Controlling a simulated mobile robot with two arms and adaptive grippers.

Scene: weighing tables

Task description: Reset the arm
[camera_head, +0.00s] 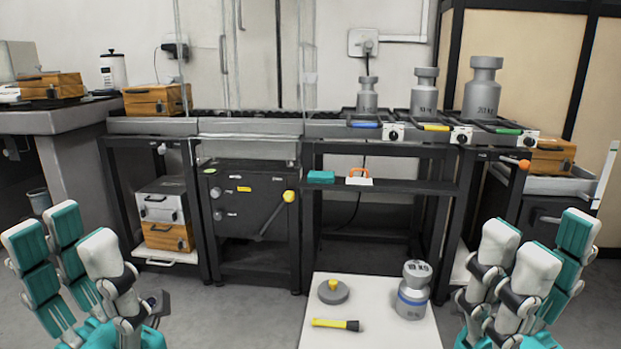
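My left gripper (68,258) is at the lower left, with its teal and white fingers pointing up and spread apart. It is open and holds nothing. My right gripper (536,250) is at the lower right, in a similar upright pose. It is also open and empty. Both grippers are in front of the weighing tables and appear clear of them. A low white table (385,332) stands between the grippers. On it are a grey metal weight (412,292) with a blue band, a flat grey disc (333,292) with a yellow knob, and a yellow and black torch-like tool (335,324).
Three grey weights, small (367,96), medium (424,94) and large (482,90), stand on the right weighing table. A teal block (321,176) and an orange-handled item (359,177) lie on the shelf below. Wooden boxes (157,99) are at the left. Floor (240,315) is clear between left gripper and white table.

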